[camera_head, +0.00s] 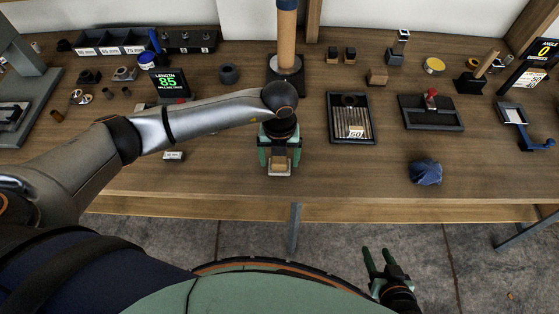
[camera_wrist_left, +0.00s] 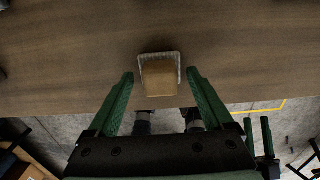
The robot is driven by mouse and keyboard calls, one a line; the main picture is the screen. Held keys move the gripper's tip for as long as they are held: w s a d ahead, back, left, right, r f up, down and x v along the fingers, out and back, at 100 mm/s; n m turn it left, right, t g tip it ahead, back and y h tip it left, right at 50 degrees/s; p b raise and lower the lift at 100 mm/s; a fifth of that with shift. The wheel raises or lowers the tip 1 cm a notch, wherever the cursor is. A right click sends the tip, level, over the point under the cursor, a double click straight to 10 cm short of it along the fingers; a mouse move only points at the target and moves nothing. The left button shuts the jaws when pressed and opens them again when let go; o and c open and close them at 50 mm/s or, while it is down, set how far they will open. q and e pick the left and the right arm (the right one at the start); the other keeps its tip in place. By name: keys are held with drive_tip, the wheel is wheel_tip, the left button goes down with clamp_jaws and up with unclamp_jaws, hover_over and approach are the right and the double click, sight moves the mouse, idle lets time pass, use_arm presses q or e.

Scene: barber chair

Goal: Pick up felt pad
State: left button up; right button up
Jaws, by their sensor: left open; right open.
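A small tan wooden block with a grey, fuzzy-edged layer, which looks like the felt pad (camera_head: 279,173), lies near the table's front edge. The grey rim of the felt pad (camera_wrist_left: 160,55) also shows in the left wrist view, around the tan block (camera_wrist_left: 160,78). My left gripper (camera_head: 279,159) is open above it, its green fingers on either side. In the left wrist view, gaps show between the block and both fingers of my left gripper (camera_wrist_left: 160,75). My right gripper (camera_head: 377,251) is open and empty, low in front of the table.
A crumpled blue cloth (camera_head: 425,172) lies to the right on the wooden table (camera_head: 230,182). A dark tray of rods (camera_head: 351,119) and a stand with a red knob (camera_head: 431,112) are behind. A small labelled block (camera_head: 173,156) lies left. The front strip is mostly clear.

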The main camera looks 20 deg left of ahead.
use_arm(q)
drive_tip(key=shift+f, duration=0.3)
drive_tip(key=shift+c, duration=0.3)
clamp_jaws()
